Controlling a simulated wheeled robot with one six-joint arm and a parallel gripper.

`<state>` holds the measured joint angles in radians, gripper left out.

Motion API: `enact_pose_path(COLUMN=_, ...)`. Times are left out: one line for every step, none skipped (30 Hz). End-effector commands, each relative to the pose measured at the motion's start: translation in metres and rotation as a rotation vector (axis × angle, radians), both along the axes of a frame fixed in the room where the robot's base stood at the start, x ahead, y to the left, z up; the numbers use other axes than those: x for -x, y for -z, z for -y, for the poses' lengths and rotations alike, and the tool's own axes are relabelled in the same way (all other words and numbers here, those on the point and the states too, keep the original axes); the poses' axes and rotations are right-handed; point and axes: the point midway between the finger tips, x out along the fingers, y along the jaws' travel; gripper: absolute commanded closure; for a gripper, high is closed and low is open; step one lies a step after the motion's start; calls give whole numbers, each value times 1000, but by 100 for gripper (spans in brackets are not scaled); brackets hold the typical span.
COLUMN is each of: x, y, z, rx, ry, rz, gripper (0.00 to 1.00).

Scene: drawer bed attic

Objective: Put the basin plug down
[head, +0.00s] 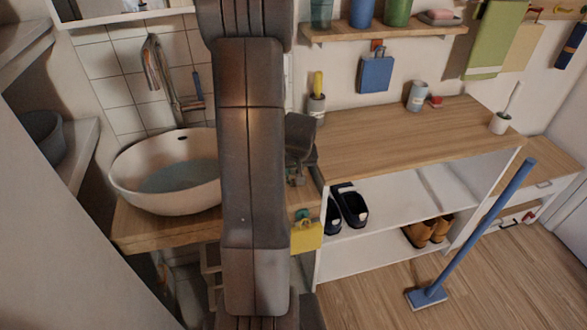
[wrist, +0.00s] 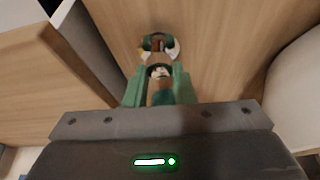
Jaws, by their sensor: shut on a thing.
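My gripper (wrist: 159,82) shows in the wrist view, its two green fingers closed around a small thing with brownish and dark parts. I take this to be the basin plug (wrist: 158,70). A round piece with dark green, white and reddish parts shows just beyond the fingertips, over wood; I cannot tell whether it belongs to the plug or touches the wood. In the head view my arm covers the middle, and the plug cannot be made out. The white basin (head: 165,190) with bluish water stands at left on a wooden counter (head: 150,232).
A wooden worktop (head: 400,140) over white shelving holds a cup (head: 417,96) and a brush holder (head: 500,123). A yellow item (head: 306,236) hangs between the counters. A tap (head: 160,70) rises behind the basin. A blue long-handled tool (head: 480,235) stands at right.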

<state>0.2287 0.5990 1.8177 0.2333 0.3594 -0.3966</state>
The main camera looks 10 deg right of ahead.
Motion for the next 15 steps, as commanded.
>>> enact_pose_path(x=0, y=2, z=0, rx=0, ry=0, rz=0, gripper=100)
enact_pose_path(x=0, y=4, z=0, rx=0, ry=0, rz=0, gripper=100)
enact_pose_path(x=0, y=4, z=0, rx=0, ry=0, rz=0, gripper=75)
enact_pose_path(x=0, y=3, z=0, rx=0, ry=0, rz=0, gripper=69)
enact_pose_path(x=0, y=2, z=0, rx=0, ry=0, rz=0, gripper=63)
enact_pose_path(x=0, y=2, z=0, rx=0, ry=0, rz=0, gripper=56)
enact_pose_path(x=0, y=2, z=0, rx=0, ry=0, rz=0, gripper=56)
enact_pose_path(x=0, y=2, z=0, rx=0, ry=0, rz=0, gripper=56)
enact_pose_path(x=0, y=2, z=0, rx=0, ry=0, rz=0, gripper=56)
enact_pose_path(x=0, y=2, z=0, rx=0, ry=0, rz=0, gripper=56)
enact_pose_path(x=0, y=2, z=0, rx=0, ry=0, rz=0, gripper=56)
enact_pose_path(x=0, y=2, z=0, rx=0, ry=0, rz=0, gripper=56)
enact_pose_path(x=0, y=2, z=0, rx=0, ry=0, rz=0, gripper=56)
enact_pose_path(x=0, y=2, z=0, rx=0, ry=0, rz=0, gripper=56)
enact_pose_path(x=0, y=1, z=0, rx=0, ry=0, rz=0, gripper=56)
